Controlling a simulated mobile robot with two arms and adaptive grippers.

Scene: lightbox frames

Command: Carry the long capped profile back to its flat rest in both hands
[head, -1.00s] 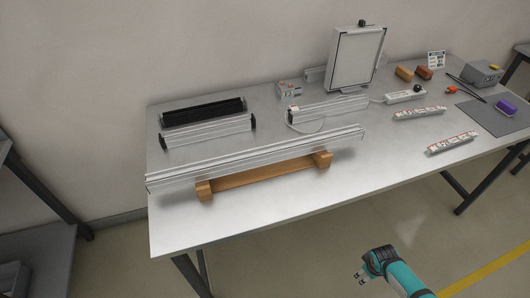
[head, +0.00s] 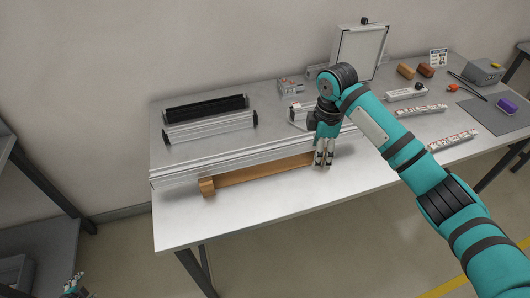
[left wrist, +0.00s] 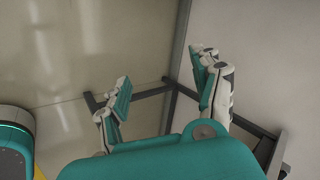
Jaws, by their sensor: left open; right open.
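The long silver profile (head: 215,167) lies lengthwise along the front half of the table, over a wooden rest (head: 265,173). Its left end reaches past the rest's left block; its right part is largely hidden by my right arm. My right gripper (head: 323,163) is open, pointing down at the right end of the rest; I cannot tell whether its fingers touch the profile or rest. My left gripper (head: 73,285) is low at the bottom left, off the table and away from the profile. In the left wrist view it (left wrist: 165,88) is open and empty.
Behind the profile lie a shorter silver profile with black ends (head: 210,128) and a black tray (head: 205,108). A framed panel (head: 358,52) stands at the back. Light bars (head: 420,111), coloured blocks and a grey box (head: 483,72) are on the right. The table's front strip (head: 240,210) is clear.

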